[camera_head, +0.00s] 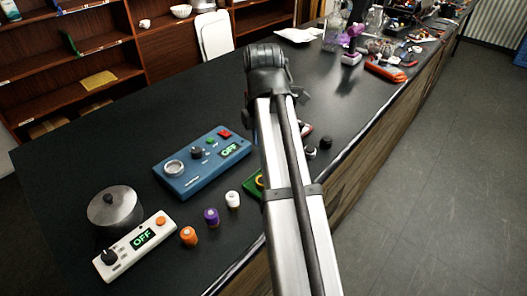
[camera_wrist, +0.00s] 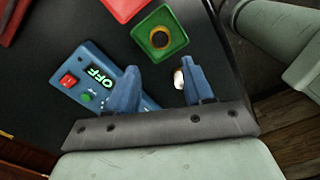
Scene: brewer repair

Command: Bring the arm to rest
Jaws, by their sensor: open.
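My gripper (camera_wrist: 161,85) is open in the wrist view, its two blue fingers apart above the black counter. A small white object (camera_wrist: 178,79) shows beside the right finger in that view, on or above the counter; I cannot tell if it touches the finger. The blue control box (camera_wrist: 85,80) lies below and to the left, partly hidden by the left finger. In the head view my arm rises over the counter and hides my gripper. The blue box (camera_head: 180,178) stands left of the arm there, its display reading OFF.
A green block (camera_wrist: 160,38) lies near my gripper. Tools crowd the far end.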

